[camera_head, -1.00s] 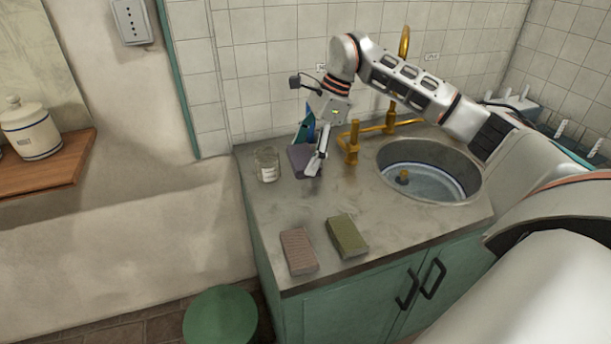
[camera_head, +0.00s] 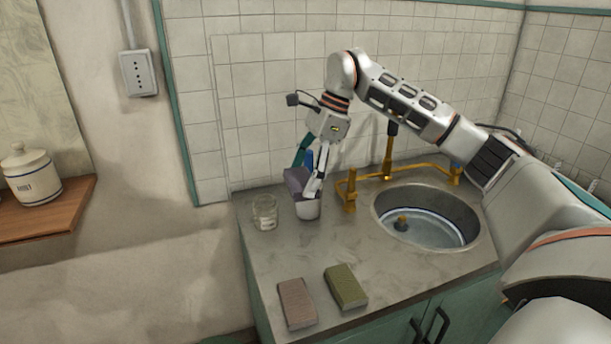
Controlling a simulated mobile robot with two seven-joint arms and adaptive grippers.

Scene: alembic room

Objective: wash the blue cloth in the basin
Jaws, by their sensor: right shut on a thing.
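A folded grey-blue cloth (camera_head: 295,181) is held in my right gripper (camera_head: 312,190), raised a little above the back left part of the counter. It is the only bluish cloth I see, and the gripper hides part of it. The round metal basin (camera_head: 449,200) is sunk in the counter to the right, with a brass piece inside and a pale bluish bottom. The brass tap (camera_head: 387,160) stands behind it. My left gripper is not in view.
A white cup (camera_head: 307,210) stands just below the held cloth. A glass jar (camera_head: 265,213) is left of it. A pinkish-brown folded cloth (camera_head: 296,303) and a green one (camera_head: 346,287) lie at the counter's front. The middle of the counter (camera_head: 350,240) is clear.

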